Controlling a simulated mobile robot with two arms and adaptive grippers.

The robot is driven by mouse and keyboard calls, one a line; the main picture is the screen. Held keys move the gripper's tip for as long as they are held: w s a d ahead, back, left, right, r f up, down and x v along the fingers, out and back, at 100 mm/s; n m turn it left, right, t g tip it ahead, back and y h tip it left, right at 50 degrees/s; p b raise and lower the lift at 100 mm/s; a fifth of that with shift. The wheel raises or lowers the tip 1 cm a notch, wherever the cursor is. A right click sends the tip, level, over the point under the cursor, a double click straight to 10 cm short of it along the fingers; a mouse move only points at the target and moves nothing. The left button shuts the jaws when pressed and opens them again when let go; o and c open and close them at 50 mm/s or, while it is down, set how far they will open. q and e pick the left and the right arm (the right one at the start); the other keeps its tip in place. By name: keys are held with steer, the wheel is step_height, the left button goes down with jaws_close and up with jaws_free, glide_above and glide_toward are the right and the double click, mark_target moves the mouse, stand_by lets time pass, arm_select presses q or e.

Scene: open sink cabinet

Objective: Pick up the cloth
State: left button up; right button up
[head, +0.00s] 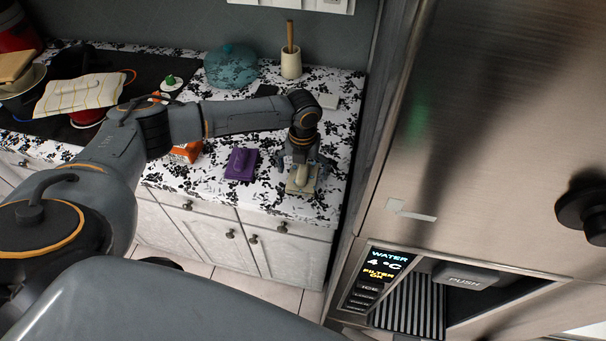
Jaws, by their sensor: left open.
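A white cloth with yellow checks (75,95) lies draped over a red pot (88,118) on the dark cooktop at the left. My left gripper (302,170) is far to the right of it, low over the patterned counter near its front edge. The gripper is open and points down just above or around a small beige-green item (301,185); I cannot tell whether it touches it or whether that item is a folded cloth or a brush. A purple item (241,163) lies to the gripper's left. My right gripper does not show.
A teal round pot (231,66) and a cream holder (291,64) with a wooden handle stand at the back. An orange box (187,151) is partly hidden by my arm. The steel refrigerator (470,120) closes off the right side.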

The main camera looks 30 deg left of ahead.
mark_target(303, 173)
arm_select(q)
steer(key=shift+s, duration=0.2)
steer(key=c, duration=1.6)
steer(key=shift+s, duration=0.1)
steer(key=c, duration=0.4)
steer(key=shift+d+f, duration=0.1)
jaws_close()
steer(key=shift+s, duration=0.1)
steer(key=shift+w+r+b, duration=0.2)
steer(key=shift+r+b, duration=0.2)
steer(key=shift+b, duration=0.2)
step_height(303, 173, up, 3)
steer(key=shift+s+d+f+b, duration=0.1)
steer(key=shift+f+b, duration=0.05)
steer(key=shift+b, duration=0.5)
steer(key=s+d+r+b, duration=0.3)
steer(key=s+d+r, duration=0.3)
steer(key=s+r, duration=0.3)
steer(key=s, duration=0.2)
steer(key=shift+s+d+r+b, duration=0.3)
steer(key=shift+r, duration=0.1)
